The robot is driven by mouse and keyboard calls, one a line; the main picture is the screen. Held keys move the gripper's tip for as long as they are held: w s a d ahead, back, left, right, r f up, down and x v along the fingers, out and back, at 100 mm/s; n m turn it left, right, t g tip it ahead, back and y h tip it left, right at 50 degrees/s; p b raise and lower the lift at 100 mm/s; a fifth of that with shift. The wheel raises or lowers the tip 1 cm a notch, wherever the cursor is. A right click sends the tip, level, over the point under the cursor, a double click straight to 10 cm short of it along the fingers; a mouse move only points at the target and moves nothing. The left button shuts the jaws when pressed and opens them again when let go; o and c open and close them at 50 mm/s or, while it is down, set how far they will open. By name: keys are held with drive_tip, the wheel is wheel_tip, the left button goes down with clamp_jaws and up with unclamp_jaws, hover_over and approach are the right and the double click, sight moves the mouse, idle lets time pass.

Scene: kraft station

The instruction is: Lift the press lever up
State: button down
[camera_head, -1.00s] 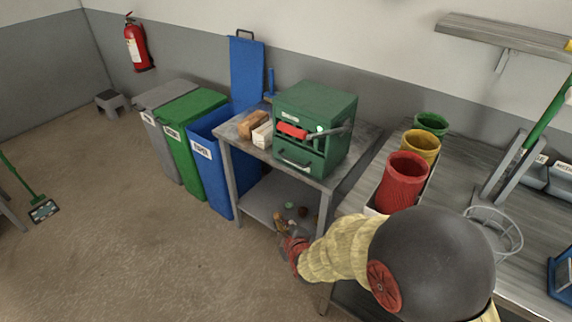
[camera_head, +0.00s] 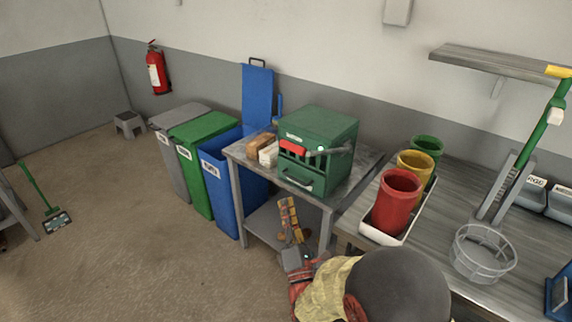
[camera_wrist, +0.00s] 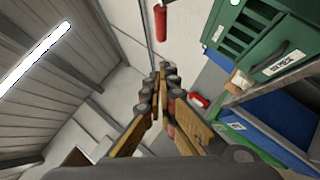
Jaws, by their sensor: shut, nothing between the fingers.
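The green press (camera_head: 318,135) stands on a small grey metal table. Its lever has a grey arm (camera_head: 330,151) and a red handle (camera_head: 293,147) across the upper front of the press. My gripper (camera_head: 287,203) is shut and empty. It points upward in front of the table, below the handle in the head view and apart from it. In the wrist view my closed fingers (camera_wrist: 167,72) fill the middle. The press (camera_wrist: 248,35) is at upper right there, and the red handle (camera_wrist: 160,22) appears at top centre, clear of the fingertips.
The small table (camera_head: 345,190) has a brown block (camera_head: 260,143) and a white block (camera_head: 268,154) left of the press. Blue (camera_head: 228,185), green (camera_head: 197,160) and grey bins stand left. A right-hand bench holds red (camera_head: 396,200), yellow and green cups.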

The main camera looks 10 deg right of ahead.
idle(0.3)
drive_tip(key=d+r+b+x, duration=0.1)
drive_tip(key=b+x, duration=0.3)
drive_tip(key=x, duration=0.9)
drive_tip(key=shift+s+d, duration=0.4)
drive_tip(key=shift+d, duration=0.3)
drive_tip(key=shift+r, duration=0.1)
